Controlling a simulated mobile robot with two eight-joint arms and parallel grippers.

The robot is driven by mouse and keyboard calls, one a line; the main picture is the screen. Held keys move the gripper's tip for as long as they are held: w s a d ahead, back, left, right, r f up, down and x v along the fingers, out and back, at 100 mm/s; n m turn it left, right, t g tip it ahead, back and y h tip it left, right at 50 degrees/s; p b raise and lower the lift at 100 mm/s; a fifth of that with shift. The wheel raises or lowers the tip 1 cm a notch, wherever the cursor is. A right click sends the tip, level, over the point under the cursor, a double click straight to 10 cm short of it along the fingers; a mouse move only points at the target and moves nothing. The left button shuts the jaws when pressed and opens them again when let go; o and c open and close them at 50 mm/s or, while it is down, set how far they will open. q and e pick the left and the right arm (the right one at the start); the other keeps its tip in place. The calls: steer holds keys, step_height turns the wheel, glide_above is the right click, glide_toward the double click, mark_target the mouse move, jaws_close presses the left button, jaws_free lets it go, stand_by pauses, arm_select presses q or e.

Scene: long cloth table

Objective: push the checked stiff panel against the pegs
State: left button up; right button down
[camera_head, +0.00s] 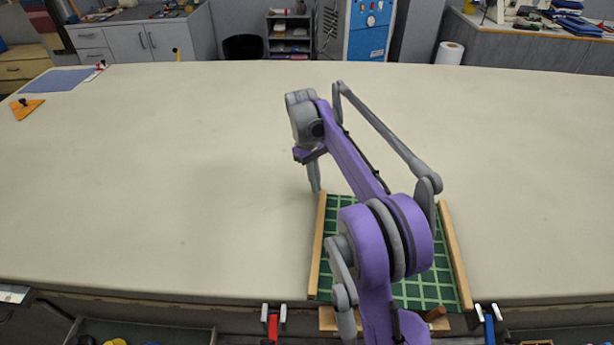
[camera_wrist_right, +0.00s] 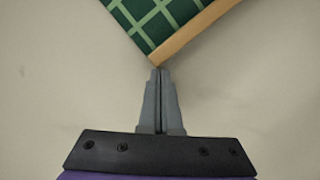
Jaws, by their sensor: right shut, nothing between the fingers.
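The checked stiff panel (camera_head: 418,290) is green with a light grid and has wooden strips along its left and right sides. It lies at the table's near edge, its middle hidden by my right arm. My right gripper (camera_head: 315,188) points down beside the panel's far left corner, shut and empty. In the right wrist view the closed fingertips (camera_wrist_right: 155,72) are right at a corner of the panel (camera_wrist_right: 160,22), by the end of a wooden strip; I cannot tell whether they touch. I cannot make out the pegs for certain. My left gripper is not in view.
The long cloth table (camera_head: 180,190) is mostly bare around the panel. A blue sheet (camera_head: 58,80) and an orange piece with a dark knob (camera_head: 25,108) lie far left. A red-handled clamp (camera_head: 272,325) and a blue-handled clamp (camera_head: 488,325) sit at the near edge.

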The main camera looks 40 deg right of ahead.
steer(key=p+v, duration=0.1)
steer(key=v, duration=0.9)
steer(key=shift+r+p, duration=0.2)
steer(key=shift+p, duration=0.2)
